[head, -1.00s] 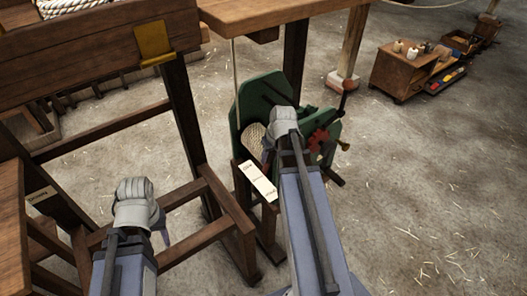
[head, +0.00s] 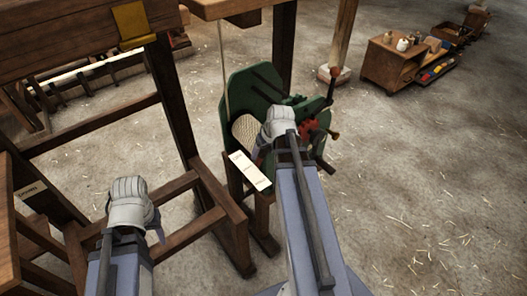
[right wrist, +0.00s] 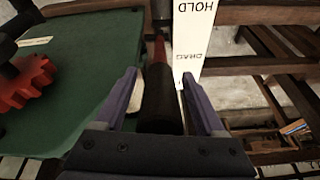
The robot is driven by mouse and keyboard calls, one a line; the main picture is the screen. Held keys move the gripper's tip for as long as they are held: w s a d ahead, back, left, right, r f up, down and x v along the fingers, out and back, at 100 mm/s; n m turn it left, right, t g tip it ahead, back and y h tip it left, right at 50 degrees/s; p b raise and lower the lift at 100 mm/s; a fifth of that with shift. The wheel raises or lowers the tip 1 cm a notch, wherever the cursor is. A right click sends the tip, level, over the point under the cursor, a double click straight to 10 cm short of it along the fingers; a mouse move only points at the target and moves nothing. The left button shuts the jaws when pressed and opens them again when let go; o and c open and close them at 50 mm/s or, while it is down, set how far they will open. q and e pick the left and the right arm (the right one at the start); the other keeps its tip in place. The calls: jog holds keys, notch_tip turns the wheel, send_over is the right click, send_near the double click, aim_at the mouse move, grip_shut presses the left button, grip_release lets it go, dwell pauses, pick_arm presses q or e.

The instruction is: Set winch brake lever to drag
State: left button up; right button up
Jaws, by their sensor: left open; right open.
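The green winch (head: 238,95) stands at the middle of the head view, with a rope drum (head: 247,128) and a white label strip (head: 249,170). In the right wrist view the label (right wrist: 195,35) reads HOLD and DRAG. The brake lever (right wrist: 160,105), dark with a red band, lies between the open fingers of my right gripper (right wrist: 159,88), beside the label near DRAG. Finger contact with it cannot be told. In the head view my right gripper (head: 262,147) is at the winch's front, and its wrist hides the lever. My left gripper (head: 157,228) is open and empty, left of the winch.
A red gear (head: 310,126) sits on the winch's right side and also shows in the right wrist view (right wrist: 25,85). A wooden frame (head: 205,205) stands between my grippers. A cart (head: 392,65) stands at the back right.

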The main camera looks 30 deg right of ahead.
jog(key=shift+r, duration=0.1)
jog(key=p+v, duration=0.7)
jog(key=shift+s+r, duration=0.15)
jog(key=shift+r, duration=0.2)
jog(key=shift+f, duration=0.1)
dwell(0.3)
